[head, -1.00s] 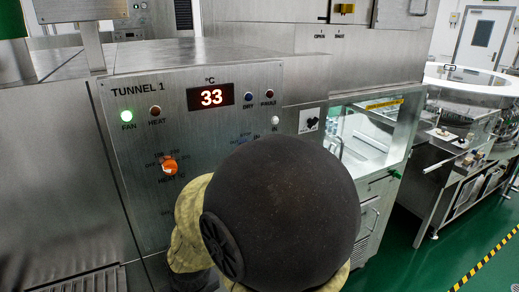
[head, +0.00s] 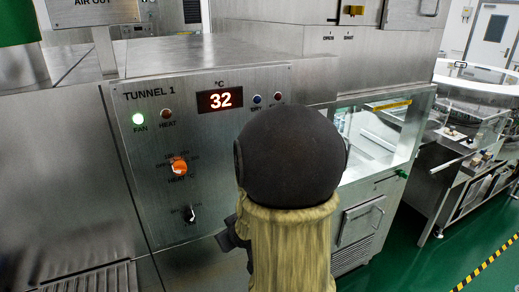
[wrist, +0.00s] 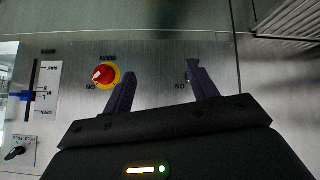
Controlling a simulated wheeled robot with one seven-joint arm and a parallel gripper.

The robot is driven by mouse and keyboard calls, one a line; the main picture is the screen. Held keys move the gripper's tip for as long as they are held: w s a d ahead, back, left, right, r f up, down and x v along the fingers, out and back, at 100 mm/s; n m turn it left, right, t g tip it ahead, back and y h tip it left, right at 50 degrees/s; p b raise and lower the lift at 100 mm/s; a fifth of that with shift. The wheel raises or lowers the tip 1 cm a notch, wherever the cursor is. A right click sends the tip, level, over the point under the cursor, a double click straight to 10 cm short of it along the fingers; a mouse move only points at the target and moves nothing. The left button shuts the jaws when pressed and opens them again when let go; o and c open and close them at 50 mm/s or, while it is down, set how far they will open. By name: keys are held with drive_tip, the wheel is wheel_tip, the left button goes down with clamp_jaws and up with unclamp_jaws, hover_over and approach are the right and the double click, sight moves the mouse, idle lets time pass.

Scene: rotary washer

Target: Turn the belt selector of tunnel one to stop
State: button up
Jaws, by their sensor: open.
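The tunnel one panel (head: 140,135) is a steel front marked TUNNEL 1. A small black selector (head: 190,215) sits low on it, below the orange heat knob; its label is too small to read, so I cannot confirm it is the belt selector or its position. My gripper (wrist: 158,68) is open and empty, its two dark fingers pointing at the steel face. In the wrist view, the right finger overlaps a small marking or control that I cannot make out. The left finger is beside a red knob on a yellow disc (wrist: 103,75). My arm hides the fingertips in the head view.
The orange heat knob (head: 180,167) and a red display (head: 220,100) reading 32 are on the panel. A blue slider (wrist: 28,96) and a black toggle (wrist: 16,153) are at the left of the wrist view. A glass-sided cabinet (head: 375,140) stands to the right.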

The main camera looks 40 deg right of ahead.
drive_tip(key=s+d+r+t+p, duration=0.25)
drive_tip(key=d+r+t, duration=0.25)
drive_tip(key=d+r, duration=0.25)
drive_tip(key=s+d+r+t+p, duration=0.2)
drive_tip(key=s+d+r+t, duration=0.2)
drive_tip(key=d+r, duration=0.3)
drive_tip(key=w+d+p, duration=0.2)
drive_tip(key=w+p, duration=0.1)
drive_tip(key=w, duration=0.6)
drive_tip(key=w+d+f+p, duration=0.1)
drive_tip(key=w+p, duration=0.2)
drive_tip(key=w, duration=0.5)
drive_tip(key=shift+w+d+h, duration=0.35)
drive_tip(key=shift+h, duration=0.05)
drive_tip(key=shift+f, duration=0.1)
drive_tip(key=c, duration=1)
